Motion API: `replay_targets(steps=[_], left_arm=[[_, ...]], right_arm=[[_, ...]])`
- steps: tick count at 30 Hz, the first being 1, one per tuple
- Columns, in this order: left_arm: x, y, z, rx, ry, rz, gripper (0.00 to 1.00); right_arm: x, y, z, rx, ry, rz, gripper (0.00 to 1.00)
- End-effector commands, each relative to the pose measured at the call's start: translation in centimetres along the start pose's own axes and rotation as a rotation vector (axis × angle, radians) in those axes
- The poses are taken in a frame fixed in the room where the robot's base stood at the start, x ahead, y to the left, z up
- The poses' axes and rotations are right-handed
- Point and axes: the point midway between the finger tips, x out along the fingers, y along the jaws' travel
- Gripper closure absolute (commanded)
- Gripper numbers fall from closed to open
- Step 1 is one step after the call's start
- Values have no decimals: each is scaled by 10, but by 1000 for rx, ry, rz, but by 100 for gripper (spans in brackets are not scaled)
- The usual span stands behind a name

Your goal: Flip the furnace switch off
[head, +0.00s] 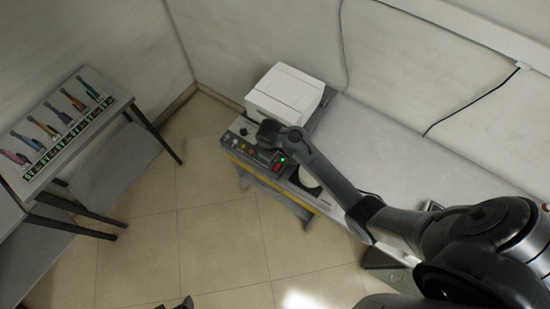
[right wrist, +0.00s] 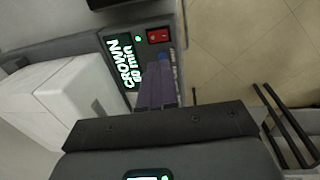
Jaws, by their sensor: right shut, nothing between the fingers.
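The furnace (head: 287,92) is a white box at the back of the bench, and it also shows in the right wrist view (right wrist: 58,100). In the right wrist view a red rocker switch (right wrist: 158,36) sits on a dark panel beside a lit display (right wrist: 122,62) reading "CROWN 60 min". My right gripper (head: 268,131) is over the control panel. In its wrist view the shut, empty fingers (right wrist: 163,62) point at the panel just below the switch; contact cannot be told. Small dark tips at the head view's bottom edge may be my left gripper (head: 175,304).
The control panel (head: 238,142) carries several coloured buttons and a green light (head: 281,158). A grey bench top (head: 385,140) runs to the right along the wall. A table at left holds a rack (head: 75,137) of coloured items. The tiled floor between is clear.

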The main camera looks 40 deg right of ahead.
Motion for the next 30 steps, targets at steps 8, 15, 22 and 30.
replay_targets(steps=[8, 15, 22, 30], left_arm=[[-1, 2, -1, -6, 1, 5, 21], [-1, 1, -1, -4, 1, 3, 21], [-1, -1, 0, 3, 0, -3, 21], [-1, -1, 0, 6, 1, -5, 21]], right_arm=[[-17, 0, 0, 0, 0, 0, 100], [-18, 0, 0, 0, 0, 0, 100], [-18, -1, -4, 5, 22, -5, 100], [-29, -34, -48, -137, 268, -55, 100]])
